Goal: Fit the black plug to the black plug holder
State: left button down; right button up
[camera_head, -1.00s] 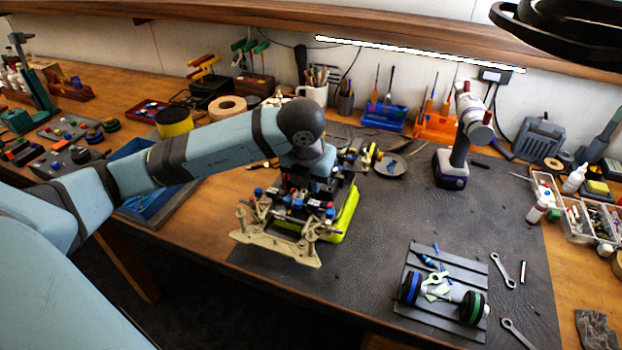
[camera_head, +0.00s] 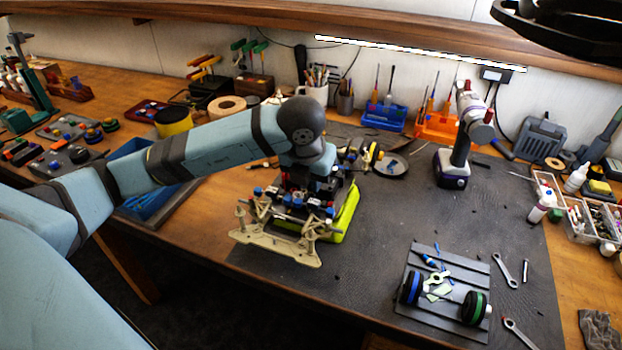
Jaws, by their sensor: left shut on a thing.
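My left gripper (camera_head: 303,188) points down over the racecar chassis (camera_head: 278,246), which stands on a yellow-green block (camera_head: 346,216) on the dark mat. The gripper is low among the chassis's small dark, red and blue parts, and its fingertips are hard to make out there. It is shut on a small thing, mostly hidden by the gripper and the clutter. I cannot clearly pick out the black plug or the black plug holder, or tell whether they touch. My right gripper is not in view.
A grey tray (camera_head: 462,263) with wheels and small parts lies at the front right, near wrenches (camera_head: 505,269). A purple-based power tool (camera_head: 452,172) stands behind. Bare mat (camera_head: 385,235) lies between chassis and tray. A blue tray (camera_head: 153,206) is left, under my arm.

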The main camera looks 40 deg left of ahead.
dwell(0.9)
pick_arm(q)
jog(key=shift+f+b, duration=0.15)
jog(key=shift+b, duration=0.2)
jog(key=shift+f+b, duration=0.55)
jog(key=c, duration=1)
grip_release()
jog(key=shift+c, duration=0.2)
